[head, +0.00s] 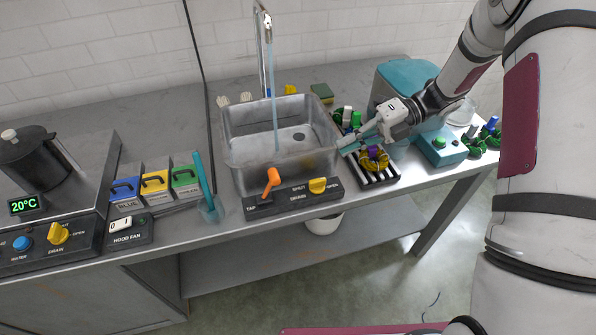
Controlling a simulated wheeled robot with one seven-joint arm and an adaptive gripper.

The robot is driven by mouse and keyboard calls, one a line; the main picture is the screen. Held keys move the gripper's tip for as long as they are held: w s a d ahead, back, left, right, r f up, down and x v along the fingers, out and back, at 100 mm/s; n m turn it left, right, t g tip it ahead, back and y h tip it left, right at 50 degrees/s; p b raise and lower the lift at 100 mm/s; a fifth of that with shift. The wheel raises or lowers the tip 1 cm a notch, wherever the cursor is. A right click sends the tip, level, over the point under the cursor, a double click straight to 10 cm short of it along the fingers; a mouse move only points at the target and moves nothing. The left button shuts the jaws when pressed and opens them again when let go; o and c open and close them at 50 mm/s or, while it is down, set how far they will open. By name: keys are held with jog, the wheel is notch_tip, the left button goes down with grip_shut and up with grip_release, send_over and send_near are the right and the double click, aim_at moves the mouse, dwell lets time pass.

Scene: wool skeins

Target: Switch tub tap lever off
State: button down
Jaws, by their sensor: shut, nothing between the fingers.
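The orange tap lever (271,182) stands up from the black panel in front of the tub, above the "TAP" label, and leans to the right. The metal tub (245,150) is behind it. A tall tap (264,40) rises behind the tub, and a blue stream of water (274,110) falls from it into the tub. My gripper (347,144) is shut and empty at the tub's right edge, to the right of the lever and apart from it. Part of the fingers is hard to make out against the tub's rim.
A yellow drain knob (318,185) shares the panel with the lever. A striped rack (380,178) holding a yellow and purple skein (374,158) lies below my gripper. A teal stick stands in a clear cup (211,210) left of the panel. A teal machine (440,150) stands at the right.

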jog(key=p, duration=0.3)
send_near(269, 187)
jog(key=a, duration=0.4)
jog(key=shift+s, duration=0.3)
jog(key=shift+r, duration=0.1)
jog(key=shift+s+a+r+h, duration=0.1)
jog(key=shift+a+r+h, duration=0.1)
jog(key=shift+h, duration=0.2)
